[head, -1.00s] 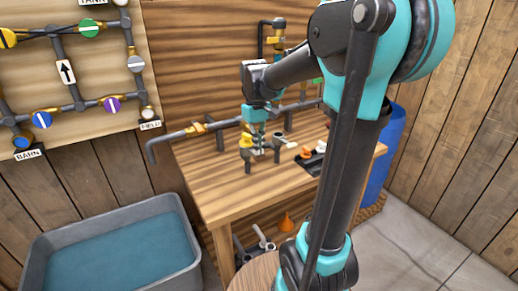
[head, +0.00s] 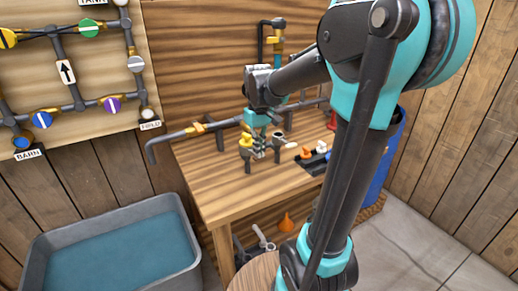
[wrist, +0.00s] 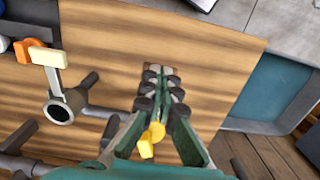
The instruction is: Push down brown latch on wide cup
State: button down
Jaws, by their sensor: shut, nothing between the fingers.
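An open dark cup (wrist: 60,112) with a wide mouth stands on pipework left of my gripper in the wrist view. It also shows in the head view (head: 278,136). A lever with a cream handle (wrist: 49,59) and a grey stem reaches from the cup's rim. No clearly brown latch can be made out.
The wooden table (head: 205,188) has a dark tray (head: 318,163) with orange and white parts at its right. Pipes (head: 182,134) run along the back. A water tub (head: 58,234) stands at left and a blue barrel (head: 381,175) at right. The table's front is clear.

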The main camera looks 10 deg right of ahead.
jog(key=shift+s+f, duration=0.1)
jog(key=shift+f, duration=0.05)
jog(key=t, duration=0.1)
jog(key=f+t+y, duration=0.1)
jog(key=shift+s+d+f+t, duration=0.15)
jog(key=shift+s+t, duration=0.15)
jog(key=shift+s, duration=0.05)
jog(key=shift+w+f+t+y, duration=0.15)
jog(key=shift+f+t+y, duration=0.4)
jog(key=shift+f+t, duration=1)
jog(key=shift+w+f+t+y, duration=0.1)
jog(key=shift+f+t+y, duration=0.45)
jog(key=shift+f+t, duration=1)
jog(key=shift+r+t, duration=0.4)
jog(key=shift+r, duration=0.2)
jog(key=shift+r, duration=0.65)
